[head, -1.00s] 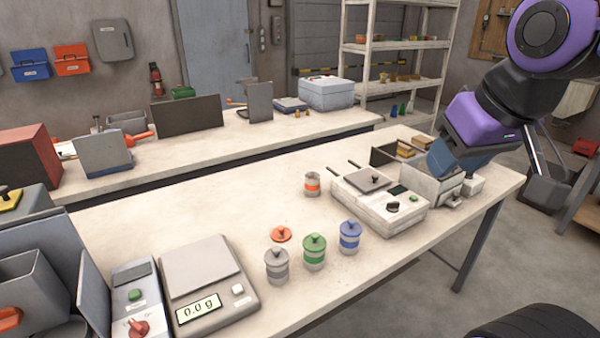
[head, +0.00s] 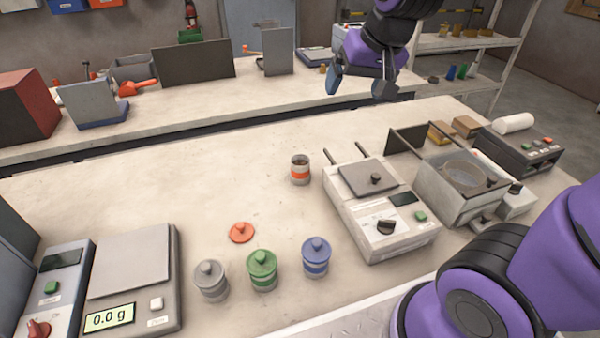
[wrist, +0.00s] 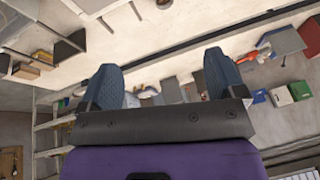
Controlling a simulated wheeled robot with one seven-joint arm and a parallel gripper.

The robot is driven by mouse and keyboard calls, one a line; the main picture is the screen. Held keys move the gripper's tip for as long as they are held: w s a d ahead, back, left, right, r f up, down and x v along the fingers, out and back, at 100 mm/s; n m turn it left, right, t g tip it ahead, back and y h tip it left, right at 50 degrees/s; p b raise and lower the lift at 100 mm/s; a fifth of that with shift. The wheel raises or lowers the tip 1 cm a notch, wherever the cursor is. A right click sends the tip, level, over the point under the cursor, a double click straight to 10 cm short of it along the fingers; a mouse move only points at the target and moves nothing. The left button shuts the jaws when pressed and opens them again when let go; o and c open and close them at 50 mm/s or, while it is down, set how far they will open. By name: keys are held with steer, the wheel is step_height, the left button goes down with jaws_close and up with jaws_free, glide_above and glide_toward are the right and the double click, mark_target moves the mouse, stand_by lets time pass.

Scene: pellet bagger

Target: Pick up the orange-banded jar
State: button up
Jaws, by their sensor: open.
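The orange-banded jar (head: 300,170) stands upright and uncovered on the near workbench, just left of the white heating device. An orange lid (head: 241,232) with a knob lies on the bench in front of it. My gripper (head: 361,88) is open and empty, raised above and beyond the jar, toward the back bench. In the wrist view my gripper (wrist: 165,85) shows two blue fingers spread wide with nothing between them. I cannot make out the jar in the wrist view.
Grey (head: 210,280), green (head: 262,270) and blue (head: 316,257) lidded jars stand in a row at the bench's front. The white device (head: 380,210) stands close right of the orange-banded jar. A scale (head: 130,275) is at left. Bench left of the jar is clear.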

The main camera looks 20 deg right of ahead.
steer(key=w+a+f+m, duration=0.1)
steer(key=w+a+f, duration=0.1)
steer(key=w+f, duration=0.7)
steer(key=m+h, duration=0.1)
steer(key=h, duration=0.2)
glide_toward(300, 164)
steer(key=shift+s+f+x, duration=0.1)
steer(key=shift+s+x, duration=0.1)
steer(key=shift+x, duration=1.2)
steer(key=shift+s+f+x, duration=0.1)
steer(key=shift+s+x, duration=0.05)
steer(key=shift+x, duration=1.2)
steer(key=shift+s+f+x, duration=0.1)
steer(key=shift+s+x, duration=0.1)
steer(key=shift+x, duration=1.2)
steer(key=shift+a, duration=0.2)
steer(key=shift+c, duration=0.3)
steer(key=shift+r, duration=0.1)
steer(key=c, duration=1.2)
steer(key=shift+r, duration=0.1)
